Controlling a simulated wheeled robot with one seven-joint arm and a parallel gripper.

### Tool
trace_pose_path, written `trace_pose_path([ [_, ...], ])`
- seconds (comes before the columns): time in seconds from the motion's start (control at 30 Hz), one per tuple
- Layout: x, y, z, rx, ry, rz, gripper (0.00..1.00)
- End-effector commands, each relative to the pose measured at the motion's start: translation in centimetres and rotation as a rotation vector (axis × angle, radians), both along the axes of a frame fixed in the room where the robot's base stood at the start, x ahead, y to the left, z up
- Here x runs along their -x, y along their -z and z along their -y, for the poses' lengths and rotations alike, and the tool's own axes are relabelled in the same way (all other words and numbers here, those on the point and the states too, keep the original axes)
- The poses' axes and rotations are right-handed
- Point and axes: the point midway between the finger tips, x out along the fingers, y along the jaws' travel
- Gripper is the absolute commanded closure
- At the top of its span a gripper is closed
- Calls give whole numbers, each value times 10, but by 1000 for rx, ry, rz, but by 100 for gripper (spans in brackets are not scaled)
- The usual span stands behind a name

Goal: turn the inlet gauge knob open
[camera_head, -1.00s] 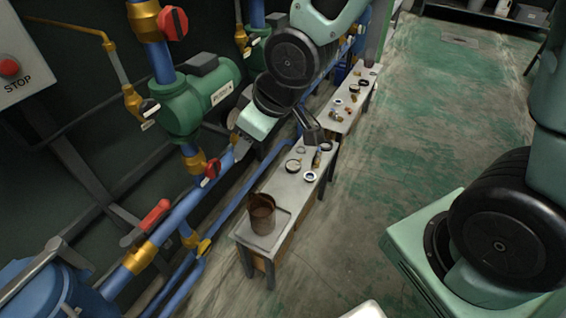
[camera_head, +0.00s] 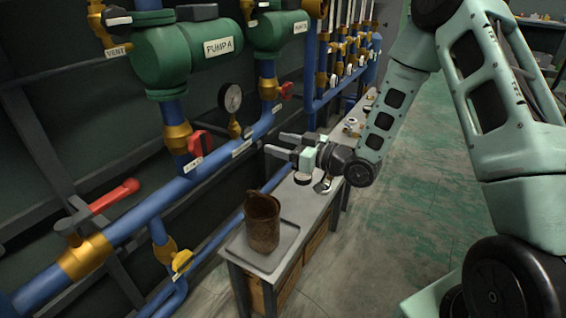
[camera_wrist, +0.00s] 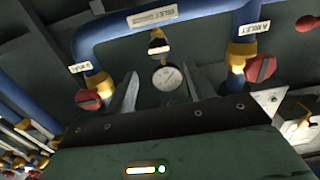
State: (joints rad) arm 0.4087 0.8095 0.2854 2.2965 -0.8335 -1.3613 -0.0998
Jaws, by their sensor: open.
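A round white-faced gauge (camera_head: 230,98) stands on a brass stem (camera_head: 234,129) on the blue horizontal pipe in the head view. In the wrist view the gauge (camera_wrist: 168,78) appears inverted, between my fingers in the picture, with a small pale-and-dark knob (camera_wrist: 157,42) on its brass stem. A white label (camera_wrist: 158,15) is on the pipe beside it; I cannot read it surely. My gripper (camera_head: 276,143) is open and empty, pointing left toward the pipe, to the right of the gauge and apart from it. Its fingers also show in the wrist view (camera_wrist: 163,73).
Red valve handles (camera_head: 200,143) (camera_head: 286,91) flank the gauge on the pipe. Green pumps (camera_head: 188,52) hang above. Below is a narrow bench (camera_head: 322,208) with a rusty can (camera_head: 262,222) on a tray (camera_head: 287,241). The green floor (camera_head: 420,195) at right is clear.

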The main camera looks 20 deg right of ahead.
Motion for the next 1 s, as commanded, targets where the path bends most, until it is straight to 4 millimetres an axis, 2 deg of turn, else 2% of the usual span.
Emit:
trace_pose_path([
  [0.03, 0, 5, 3, -9, 2, 8, 46],
  [0.27, -9, 2, -4, -15, 0, 17, 46],
  [1.0, -77, 2, -54, -16, 0, 15, 46],
])
